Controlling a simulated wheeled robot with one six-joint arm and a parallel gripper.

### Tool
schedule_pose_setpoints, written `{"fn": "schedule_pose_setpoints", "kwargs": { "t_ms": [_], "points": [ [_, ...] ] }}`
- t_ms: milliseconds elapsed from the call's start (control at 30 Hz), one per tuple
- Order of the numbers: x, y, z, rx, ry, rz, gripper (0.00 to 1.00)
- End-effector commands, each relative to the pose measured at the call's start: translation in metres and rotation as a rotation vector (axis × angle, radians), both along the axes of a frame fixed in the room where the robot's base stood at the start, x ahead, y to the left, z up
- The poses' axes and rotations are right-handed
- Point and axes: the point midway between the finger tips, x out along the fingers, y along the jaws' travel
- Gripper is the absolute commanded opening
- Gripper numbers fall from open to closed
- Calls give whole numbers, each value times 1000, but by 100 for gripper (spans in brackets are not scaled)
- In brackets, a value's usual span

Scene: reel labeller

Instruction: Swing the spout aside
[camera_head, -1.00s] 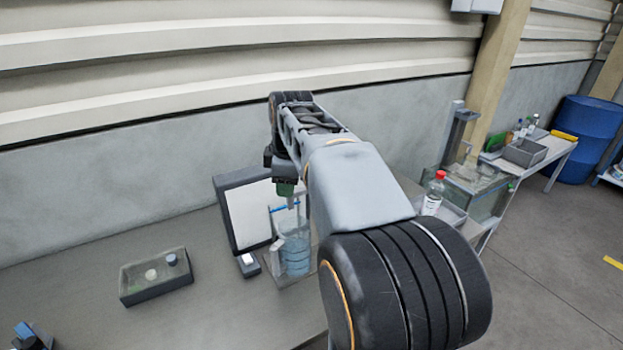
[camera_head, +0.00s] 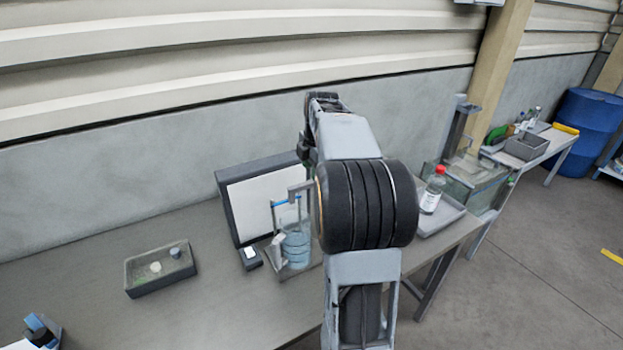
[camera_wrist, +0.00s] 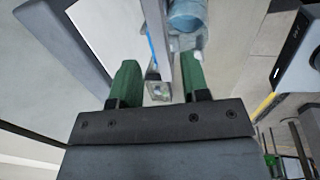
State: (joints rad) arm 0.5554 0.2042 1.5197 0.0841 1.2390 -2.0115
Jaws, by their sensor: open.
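The spout (camera_head: 299,187) looks like a grey arm at the top of a small stand, above a clear vessel of blue liquid (camera_head: 295,247). A thin blue tube (camera_head: 284,202) runs beside it. In the wrist view a grey bar (camera_wrist: 158,38), seemingly the spout's, runs between and beyond the green fingertips, with the blue liquid vessel (camera_wrist: 187,14) past it. My gripper (camera_wrist: 158,78) is open, its two green fingers apart with nothing clamped. I cannot tell whether a finger touches the bar. In the head view my arm hides most of the gripper.
A white panel in a dark frame (camera_head: 229,205) stands behind the vessel. A shallow tray (camera_head: 160,268) with two small round pieces lies left on the bench. A red-capped bottle (camera_head: 433,190) stands in a grey tray at right.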

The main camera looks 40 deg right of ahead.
Motion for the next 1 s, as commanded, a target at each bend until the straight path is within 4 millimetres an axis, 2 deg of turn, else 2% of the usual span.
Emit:
{"fn": "schedule_pose_setpoints", "kwargs": {
  "t_ms": [100, 300, 767, 1000],
  "points": [
    [3, 0, -18, 2, 3, 0, 42],
    [7, -1, -37, 1, 1, 0, 42],
    [9, -1, -45, 0, 0, -1, 42],
    [9, -1, -45, 0, 0, -1, 19]
  ]
}}
